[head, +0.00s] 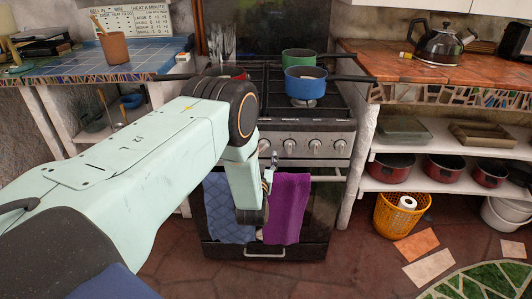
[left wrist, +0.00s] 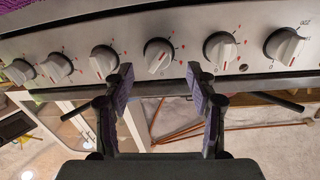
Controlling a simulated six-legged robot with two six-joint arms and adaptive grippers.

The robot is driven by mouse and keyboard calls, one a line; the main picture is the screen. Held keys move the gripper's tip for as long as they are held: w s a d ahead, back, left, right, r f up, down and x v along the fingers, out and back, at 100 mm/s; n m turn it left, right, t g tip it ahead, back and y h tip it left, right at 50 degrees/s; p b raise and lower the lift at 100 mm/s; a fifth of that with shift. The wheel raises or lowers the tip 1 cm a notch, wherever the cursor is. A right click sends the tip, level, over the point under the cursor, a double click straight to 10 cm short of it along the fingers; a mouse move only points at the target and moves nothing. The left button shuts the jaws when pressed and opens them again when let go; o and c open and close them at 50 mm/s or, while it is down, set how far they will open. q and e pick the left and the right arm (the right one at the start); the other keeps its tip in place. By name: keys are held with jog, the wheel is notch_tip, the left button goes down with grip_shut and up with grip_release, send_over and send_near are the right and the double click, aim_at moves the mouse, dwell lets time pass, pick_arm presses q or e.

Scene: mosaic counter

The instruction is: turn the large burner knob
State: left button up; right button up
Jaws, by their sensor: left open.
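The stove front carries a row of silver knobs (head: 315,146) with dark collars. Several show in the left wrist view, all of similar build, and I cannot tell which is the large burner's. My left gripper (head: 268,172) is in front of the stove, a little below the knob row. In the left wrist view its fingers (left wrist: 159,76) are spread and empty. One knob (left wrist: 158,55) lies beyond them, in line with the gap; no contact shows. My left arm hides the left part of the row in the head view.
A blue towel (head: 229,207) and a purple towel (head: 287,207) hang on the oven front, close to the gripper. A blue pot (head: 305,86) and a green pot (head: 298,57) stand on the stove. Counters flank it. A yellow basket (head: 398,219) stands on the floor at right.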

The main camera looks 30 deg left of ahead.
aim_at(263, 149)
pick_arm(q)
jog(key=x, duration=0.3)
jog(key=shift+w+b, duration=0.1)
jog(key=shift+b, duration=0.25)
jog(key=shift+w+a, duration=0.25)
jog(key=shift+w, duration=0.05)
jog(key=shift+d+r, duration=0.1)
jog(key=shift+d, duration=0.2)
jog(key=shift+c, duration=0.2)
jog(key=shift+a, duration=0.2)
jog(key=c, duration=1.1)
